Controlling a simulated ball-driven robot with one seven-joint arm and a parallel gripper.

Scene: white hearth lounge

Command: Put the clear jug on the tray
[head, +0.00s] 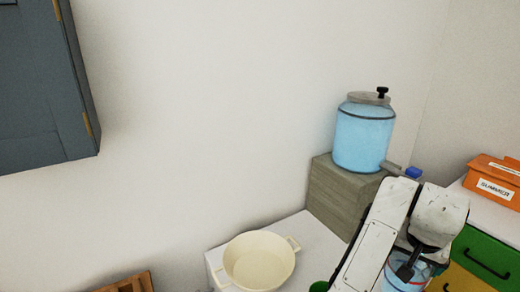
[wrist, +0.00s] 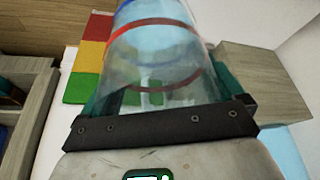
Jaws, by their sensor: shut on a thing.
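The clear jug (wrist: 155,65) is a transparent cylinder with a red band and a blue edge at its far end. It fills the middle of the wrist view. My gripper (wrist: 168,88) is shut on it, with a green-sided finger on each side of the jug. In the head view a part of the jug (head: 396,284) shows at the bottom right, mostly hidden behind my white arm and dark gripper parts. I cannot make out a tray for certain in either view.
A blue-filled dispenser (head: 364,138) with a tap stands on a grey wooden block (head: 337,195). A cream two-handled pot (head: 258,262) sits on the white surface. Coloured drawers (head: 484,255) carry an orange box (head: 494,180) at right. A wooden item (head: 128,284) shows at the bottom edge.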

